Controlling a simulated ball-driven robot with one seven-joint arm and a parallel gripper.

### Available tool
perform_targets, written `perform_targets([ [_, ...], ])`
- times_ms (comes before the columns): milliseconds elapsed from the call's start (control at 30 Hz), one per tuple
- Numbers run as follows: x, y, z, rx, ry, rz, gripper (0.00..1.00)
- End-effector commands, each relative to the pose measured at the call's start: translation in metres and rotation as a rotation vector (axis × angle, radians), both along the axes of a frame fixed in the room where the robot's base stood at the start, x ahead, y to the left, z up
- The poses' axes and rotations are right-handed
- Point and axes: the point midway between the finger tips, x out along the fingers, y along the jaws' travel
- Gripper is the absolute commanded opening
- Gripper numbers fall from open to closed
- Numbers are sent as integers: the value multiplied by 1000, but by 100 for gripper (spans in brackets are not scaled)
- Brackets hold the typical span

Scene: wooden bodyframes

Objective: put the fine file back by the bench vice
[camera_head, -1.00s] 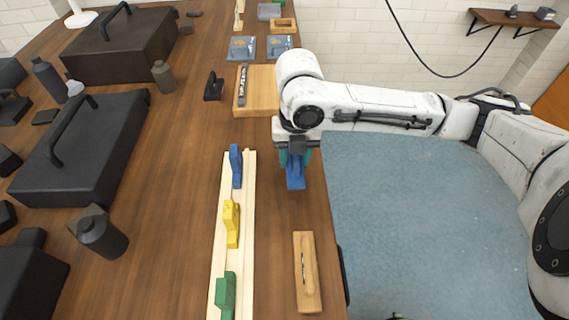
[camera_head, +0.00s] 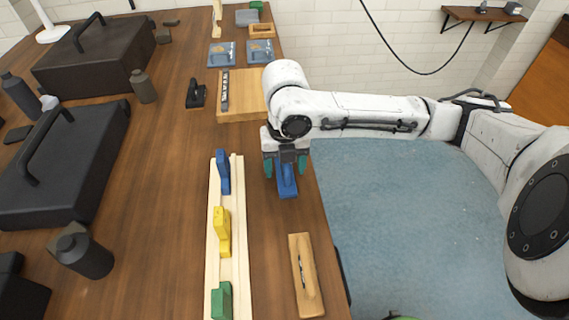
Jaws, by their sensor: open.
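My gripper (camera_head: 286,170) points down near the right edge of the wooden bench. Its teal fingers are spread apart, one on each side of a blue piece (camera_head: 287,188). The blue piece stretches toward the near side, and its upper end is hidden under the gripper. I cannot tell whether it rests on the bench or what tool it is. I cannot pick out the fine file or the bench vice with certainty. A dark, marked strip (camera_head: 225,92) lies on a wooden block (camera_head: 247,103) behind the gripper.
A pale wooden rail (camera_head: 239,250) holds blue (camera_head: 223,172), yellow (camera_head: 222,232) and green (camera_head: 222,301) pieces left of my gripper. A wooden tool (camera_head: 306,276) lies nearer, at the bench edge. Black cases (camera_head: 70,160) stand at left. Bare bench (camera_head: 165,160) lies between.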

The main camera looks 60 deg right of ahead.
Motion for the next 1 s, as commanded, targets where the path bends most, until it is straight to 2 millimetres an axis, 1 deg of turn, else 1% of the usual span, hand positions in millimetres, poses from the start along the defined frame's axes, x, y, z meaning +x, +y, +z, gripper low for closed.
perform_targets([
  [133,0,0,2,0,0,0,67],
  [267,1,0,11,-1,-2,0,67],
  [367,1,0,28,-1,-2,3,67],
  [500,1,0,59,-2,-4,2,67],
  [700,0,0,97,-3,-2,3,67],
  [833,0,-1,113,-1,-1,0,67],
  [1000,0,-1,122,0,0,0,67],
])
